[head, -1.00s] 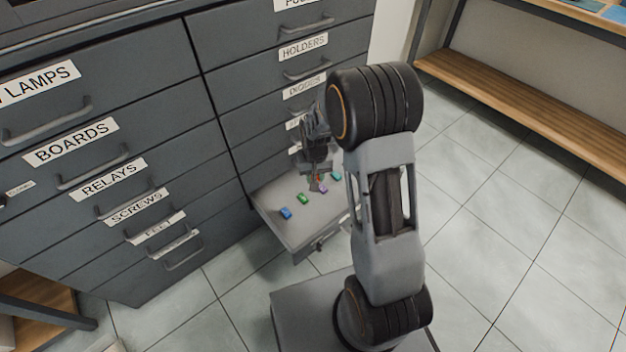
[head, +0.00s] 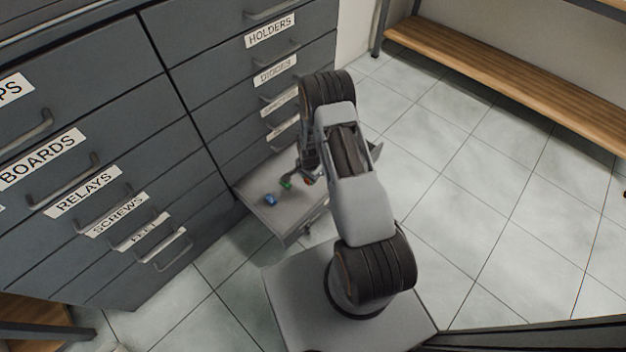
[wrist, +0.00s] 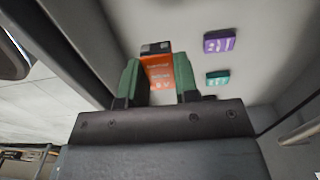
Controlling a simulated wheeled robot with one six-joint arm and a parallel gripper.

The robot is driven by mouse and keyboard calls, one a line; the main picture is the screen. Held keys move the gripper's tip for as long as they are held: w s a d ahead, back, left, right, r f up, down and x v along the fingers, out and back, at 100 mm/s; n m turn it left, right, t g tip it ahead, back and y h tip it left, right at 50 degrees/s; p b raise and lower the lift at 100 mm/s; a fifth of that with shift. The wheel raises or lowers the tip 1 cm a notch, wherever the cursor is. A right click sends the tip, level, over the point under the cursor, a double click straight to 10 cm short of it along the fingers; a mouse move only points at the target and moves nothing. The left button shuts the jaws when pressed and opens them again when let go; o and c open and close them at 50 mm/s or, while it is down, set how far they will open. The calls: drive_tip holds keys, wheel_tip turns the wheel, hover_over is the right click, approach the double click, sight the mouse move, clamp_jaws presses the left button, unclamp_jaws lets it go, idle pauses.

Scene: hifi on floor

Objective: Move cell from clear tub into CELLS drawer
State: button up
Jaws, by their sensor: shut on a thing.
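An orange cell (wrist: 158,72) with a dark end is between the green-tipped fingers of my gripper (wrist: 160,82) in the wrist view. My gripper is shut on it, over the open drawer; whether the cell touches the drawer floor cannot be told. In the head view my gripper (head: 308,180) is at the open drawer (head: 282,226), partly hidden by my arm. A blue cell (head: 270,200) and a green cell (head: 286,184) lie in the drawer. The wrist view shows a purple cell (wrist: 219,41) and a teal cell (wrist: 217,78) there. The drawer's label and the clear tub are not visible.
The grey cabinet (head: 110,110) with several labelled, shut drawers stands at left and behind. A wooden shelf (head: 510,85) runs along the upper right. The tiled floor (head: 480,200) to the right is clear.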

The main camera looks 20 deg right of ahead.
drive_tip(key=w+d+f+b, duration=0.1)
drive_tip(key=f, duration=0.1)
drive_tip(key=w+d+f+b, duration=0.1)
drive_tip(key=f, duration=0.1)
drive_tip(key=w+d+f, duration=0.2)
drive_tip(key=shift+f+b, duration=0.15)
drive_tip(key=shift+b, duration=0.25)
drive_tip(key=shift+w+f+b, duration=0.1)
drive_tip(key=shift+f+b, duration=0.65)
drive_tip(key=shift+f, duration=0.75)
drive_tip(key=shift+f, duration=0.1)
drive_tip(key=shift+f, duration=0.15)
drive_tip(key=o, duration=0.9)
